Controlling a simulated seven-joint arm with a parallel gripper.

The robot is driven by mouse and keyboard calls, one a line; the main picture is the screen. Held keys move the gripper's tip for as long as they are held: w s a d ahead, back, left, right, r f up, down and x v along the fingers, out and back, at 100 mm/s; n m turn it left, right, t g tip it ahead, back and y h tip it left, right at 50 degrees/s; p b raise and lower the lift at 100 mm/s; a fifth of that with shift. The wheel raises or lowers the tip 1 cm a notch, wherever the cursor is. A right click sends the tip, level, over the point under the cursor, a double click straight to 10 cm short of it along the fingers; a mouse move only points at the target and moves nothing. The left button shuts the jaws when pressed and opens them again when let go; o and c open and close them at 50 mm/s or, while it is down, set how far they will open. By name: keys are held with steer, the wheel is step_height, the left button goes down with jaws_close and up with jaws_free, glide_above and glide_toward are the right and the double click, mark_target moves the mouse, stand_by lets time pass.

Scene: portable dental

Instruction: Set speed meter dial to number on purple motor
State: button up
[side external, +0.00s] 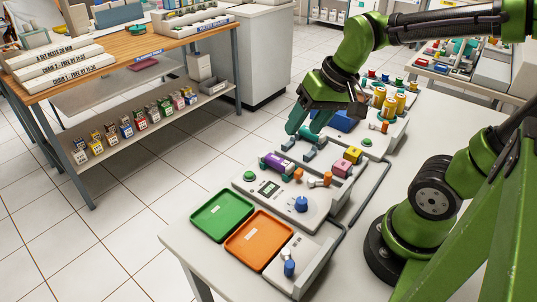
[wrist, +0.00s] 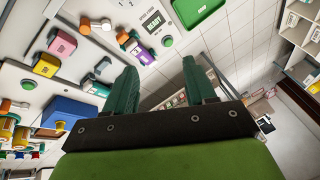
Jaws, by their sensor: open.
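A purple motor (side external: 276,163) lies at the far edge of a white console in the side view, and shows beyond my fingers in the wrist view (wrist: 138,51). No number is legible on it. The console carries a small display (side external: 268,188), which reads READY in the wrist view (wrist: 153,23), and a blue dial (side external: 301,205). A second blue knob (side external: 289,268) stands on a smaller white unit at the front. I cannot tell which is the speed meter dial. My gripper (side external: 305,132) is open and empty, above and beyond the console, apart from motor and knobs.
A blue box (side external: 345,123) and yellow cylinders (side external: 379,96) stand farther back.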

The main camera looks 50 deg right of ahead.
steer(key=w+d+f+m+g, duration=0.3)
steer(key=f+g, duration=0.1)
steer(key=g, duration=0.2)
steer(key=g+y, duration=0.2)
glide_toward(302, 200)
steer(key=shift+m, duration=0.4)
steer(key=x, duration=0.8)
steer(key=shift+s+a+f, duration=0.1)
steer(key=shift+f, duration=0.25)
jaws_close()
